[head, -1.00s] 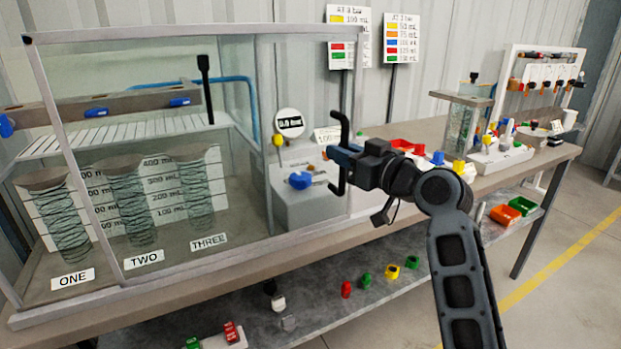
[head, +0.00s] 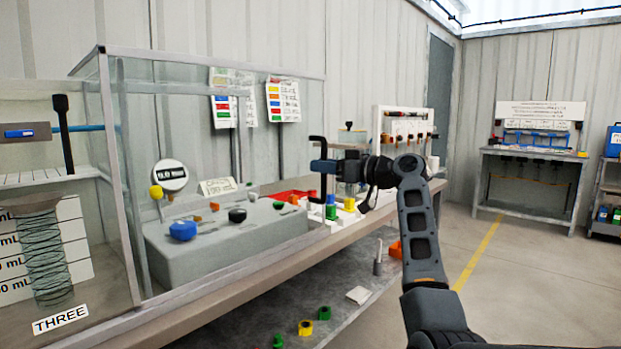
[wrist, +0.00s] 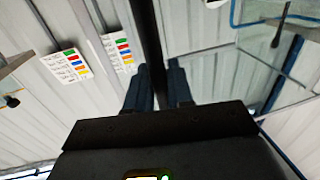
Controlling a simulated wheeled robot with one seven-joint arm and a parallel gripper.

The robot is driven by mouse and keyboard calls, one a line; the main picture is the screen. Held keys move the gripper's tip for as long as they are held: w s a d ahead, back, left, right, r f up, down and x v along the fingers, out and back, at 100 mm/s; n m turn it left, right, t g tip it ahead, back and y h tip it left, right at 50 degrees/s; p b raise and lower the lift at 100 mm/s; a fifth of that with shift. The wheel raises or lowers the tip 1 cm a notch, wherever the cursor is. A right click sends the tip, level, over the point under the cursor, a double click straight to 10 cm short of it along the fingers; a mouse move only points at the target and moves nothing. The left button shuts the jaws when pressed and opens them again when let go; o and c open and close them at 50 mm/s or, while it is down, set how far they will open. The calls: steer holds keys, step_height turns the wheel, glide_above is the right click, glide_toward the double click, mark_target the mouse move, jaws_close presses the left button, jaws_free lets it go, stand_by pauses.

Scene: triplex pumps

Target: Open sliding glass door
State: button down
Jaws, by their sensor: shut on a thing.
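The sliding glass door (head: 225,165) is a clear panel in a thin grey frame. It reaches right from the glass case's corner post and stands in front of a grey console. Its black upright handle (head: 318,200) is at the panel's right end, beyond the console. My gripper (head: 322,167) is shut on this handle, coming from the right. In the wrist view, the dark handle bar (wrist: 150,45) runs between my two fingers (wrist: 158,88). The fingers hide part of the handle.
The workbench (head: 215,300) runs below the door, with a lower shelf holding small coloured parts (head: 305,327). The grey console (head: 225,240) is behind the glass. A white tool rack (head: 405,125) is farther along the bench. Open floor (head: 510,275) lies right.

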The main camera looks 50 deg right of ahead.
steer(key=shift+d, duration=0.35)
steer(key=c, duration=1.2)
jaws_free()
steer(key=shift+s+d, duration=0.25)
steer(key=shift+s, duration=1)
steer(key=shift+s+d, duration=0.25)
steer(key=shift+s, duration=1.05)
steer(key=shift+s+d, duration=0.25)
steer(key=shift+s, duration=1)
